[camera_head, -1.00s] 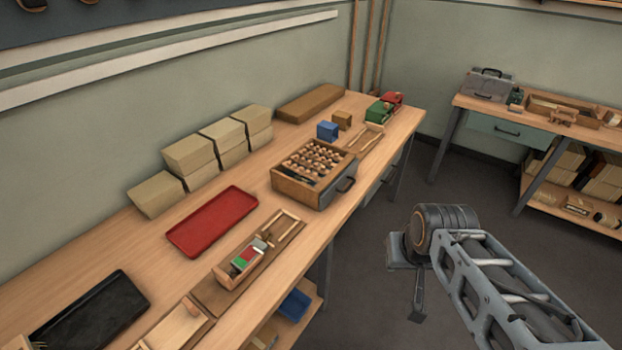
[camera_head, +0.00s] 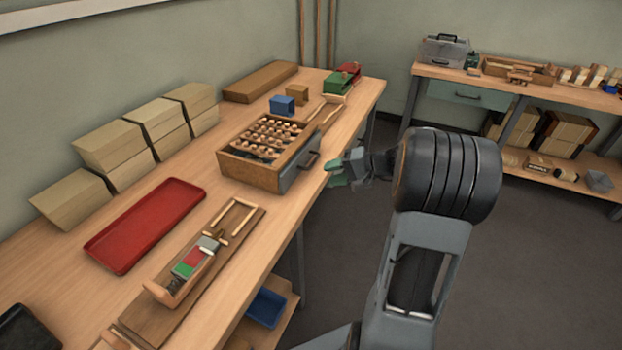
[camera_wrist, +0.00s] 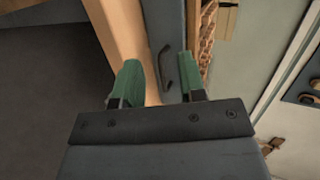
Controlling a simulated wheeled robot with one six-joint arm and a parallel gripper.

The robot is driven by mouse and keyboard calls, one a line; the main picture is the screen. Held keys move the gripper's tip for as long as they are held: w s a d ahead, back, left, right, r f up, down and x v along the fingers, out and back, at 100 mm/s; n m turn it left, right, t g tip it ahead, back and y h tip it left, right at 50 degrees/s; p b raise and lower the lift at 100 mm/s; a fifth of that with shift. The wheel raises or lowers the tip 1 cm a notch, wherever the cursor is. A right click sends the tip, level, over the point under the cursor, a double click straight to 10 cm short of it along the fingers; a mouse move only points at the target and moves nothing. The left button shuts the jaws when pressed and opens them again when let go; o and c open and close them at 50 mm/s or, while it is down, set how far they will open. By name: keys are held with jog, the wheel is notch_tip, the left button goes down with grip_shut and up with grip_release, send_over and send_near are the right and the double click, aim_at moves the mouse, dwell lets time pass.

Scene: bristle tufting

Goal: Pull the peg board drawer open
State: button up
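The peg board (camera_head: 235,172) is a wooden box on the bench with rows of round pegs on top. Its grey drawer front (camera_head: 292,176) faces the bench's front edge and looks closed. A dark bar handle (camera_head: 308,160) is on that front; it also shows in the wrist view (camera_wrist: 165,66), upright in the picture between my fingers. My gripper (camera_head: 338,170) has green fingers and is just right of the handle, with a small gap. In the wrist view my gripper (camera_wrist: 160,62) is open and empty, its fingertips short of the handle.
A red tray (camera_head: 145,222), a wooden jig (camera_head: 205,262) and stacked tan blocks (camera_head: 120,150) are on the bench. A blue block (camera_head: 283,106) stands behind the peg board. Open floor (camera_head: 335,245) lies right of the bench.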

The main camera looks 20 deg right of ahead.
aim_at(311, 164)
jog(key=w+d+f+m+t+b, duration=0.2)
jog(key=d+f+t, duration=0.1)
jog(key=d, duration=0.3)
jog(key=x, duration=1.3)
jog(key=shift+w+d+r, duration=0.25)
jog(key=shift+w+d, duration=0.05)
jog(key=shift+w, duration=0.05)
grip_shut()
